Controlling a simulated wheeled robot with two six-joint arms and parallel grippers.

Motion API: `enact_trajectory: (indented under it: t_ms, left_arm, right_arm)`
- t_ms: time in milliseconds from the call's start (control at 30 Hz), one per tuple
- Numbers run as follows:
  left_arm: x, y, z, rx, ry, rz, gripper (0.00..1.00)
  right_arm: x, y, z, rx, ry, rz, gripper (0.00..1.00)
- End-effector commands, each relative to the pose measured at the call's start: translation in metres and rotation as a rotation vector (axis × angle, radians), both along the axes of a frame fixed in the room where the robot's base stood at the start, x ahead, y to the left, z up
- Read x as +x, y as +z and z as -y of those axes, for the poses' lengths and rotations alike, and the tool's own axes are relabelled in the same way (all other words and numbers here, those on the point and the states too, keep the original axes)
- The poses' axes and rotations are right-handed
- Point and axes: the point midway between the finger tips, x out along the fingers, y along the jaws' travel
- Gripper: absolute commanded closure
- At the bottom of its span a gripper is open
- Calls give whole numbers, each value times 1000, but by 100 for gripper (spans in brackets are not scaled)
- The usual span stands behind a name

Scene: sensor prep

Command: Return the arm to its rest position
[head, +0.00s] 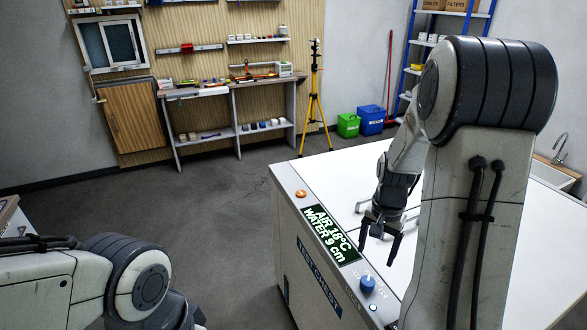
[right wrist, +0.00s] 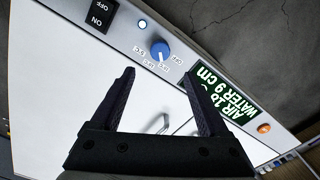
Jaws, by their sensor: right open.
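My right arm (head: 485,180) reaches over the white-topped test chest (head: 335,165). My right gripper (head: 376,257) is open and empty above the chest's top, near its control strip. In the right wrist view the two dark fingers of this gripper (right wrist: 158,80) stand apart with nothing between their tips. The blue knob (head: 367,284) is apart from the fingers; it also shows in the right wrist view (right wrist: 159,50). My left arm (head: 135,275) is at the lower left, with its gripper out of view.
The control strip carries a display (head: 331,234) reading AIR 18°C, WATER 9 cm, an orange button (head: 300,193) and an on/off switch (right wrist: 103,14). A yellow tripod (head: 315,95), green bin (head: 348,125) and blue bin (head: 371,119) stand behind. The floor left of the chest is clear.

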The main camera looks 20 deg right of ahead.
Motion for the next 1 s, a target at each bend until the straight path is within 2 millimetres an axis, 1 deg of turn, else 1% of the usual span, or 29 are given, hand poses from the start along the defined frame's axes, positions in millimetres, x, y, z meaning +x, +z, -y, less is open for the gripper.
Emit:
enact_trajectory:
  t_ms: [67, 167, 267, 300, 367, 400, 467, 500, 567, 600, 667, 700, 800, 900, 1000]
  left_arm:
    - [0, 0, 0, 0, 0, 0, 100]
    - [0, 0, 0, 0, 0, 0, 100]
    - [0, 0, 0, 0, 0, 0, 100]
    - [0, 0, 0, 0, 0, 0, 100]
    - [0, 0, 0, 0, 0, 0, 100]
    - [0, 0, 0, 0, 0, 0, 100]
    - [0, 0, 0, 0, 0, 0, 100]
    - [0, 0, 0, 0, 0, 0, 100]
    - [0, 0, 0, 0, 0, 0, 100]
    - [0, 0, 0, 0, 0, 0, 100]
    - [0, 0, 0, 0, 0, 0, 100]
    - [0, 0, 0, 0, 0, 0, 100]
    - [0, 0, 0, 0, 0, 0, 100]
    - [0, 0, 0, 0, 0, 0, 100]
    - [0, 0, 0, 0, 0, 0, 100]
  right_arm:
    - [0, 0, -2, 0, 6, 0, 22]
    - [4, 6, -18, 1, 65, 4, 22]
    - [7, 18, -59, 2, 213, 14, 22]
    - [7, 24, -81, 4, 295, 19, 22]
    - [2, 34, -118, 7, 434, 25, 22]
    - [-4, 40, -142, 10, 532, 30, 22]
    - [-17, 48, -175, 15, 675, 36, 22]
    - [-28, 53, -196, 19, 771, 41, 22]
    - [-46, 60, -224, 26, 916, 48, 22]
    - [-60, 64, -240, 30, 1010, 50, 22]
    - [-82, 69, -261, 38, 1147, 57, 22]
    - [-96, 71, -272, 43, 1230, 60, 22]
    - [-127, 75, -290, 54, 1406, 66, 22]
    - [-149, 77, -299, 63, 1526, 68, 22]
    - [-161, 77, -303, 68, 1590, 71, 22]
